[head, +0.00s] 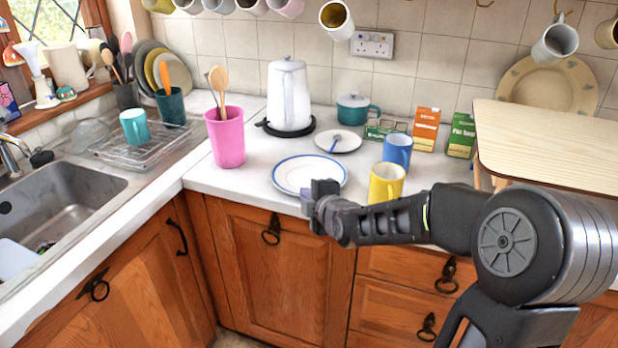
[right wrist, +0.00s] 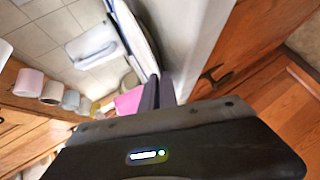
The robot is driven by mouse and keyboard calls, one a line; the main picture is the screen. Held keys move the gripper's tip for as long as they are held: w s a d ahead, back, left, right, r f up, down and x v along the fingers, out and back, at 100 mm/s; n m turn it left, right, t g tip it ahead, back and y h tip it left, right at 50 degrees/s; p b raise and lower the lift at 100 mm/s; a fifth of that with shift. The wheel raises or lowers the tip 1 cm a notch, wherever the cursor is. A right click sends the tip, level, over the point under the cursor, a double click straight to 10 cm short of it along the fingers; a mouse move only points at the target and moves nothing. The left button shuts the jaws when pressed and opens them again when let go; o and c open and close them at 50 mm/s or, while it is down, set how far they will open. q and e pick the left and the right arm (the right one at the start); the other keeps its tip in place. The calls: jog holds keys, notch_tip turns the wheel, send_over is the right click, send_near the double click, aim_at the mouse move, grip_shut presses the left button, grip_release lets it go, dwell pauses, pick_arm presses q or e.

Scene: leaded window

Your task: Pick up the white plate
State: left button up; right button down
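The white plate (head: 309,172) has a blue rim band and shows near the counter's front edge in the head view. It also shows nearly edge-on in the right wrist view (right wrist: 137,32). My right gripper (head: 317,194) is at the plate's near rim. In the right wrist view, its two dark fingers (right wrist: 158,92) are close together with the rim running between them, so it looks shut on the plate. The fingers hide a small part of the rim. I cannot tell whether the plate is clear of the counter. My left gripper is out of view.
A yellow mug (head: 386,184) and a blue mug (head: 397,150) stand right of the plate. Behind it are a small saucer with a spoon (head: 338,141) and a white kettle (head: 289,95). A pink utensil cup (head: 226,138) stands to the left.

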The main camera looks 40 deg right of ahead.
jog(key=shift+r, duration=0.1)
notch_tip(320, 180, up, 10)
jog(key=p, duration=0.1)
jog(key=shift+p, duration=0.35)
dwell(0.7)
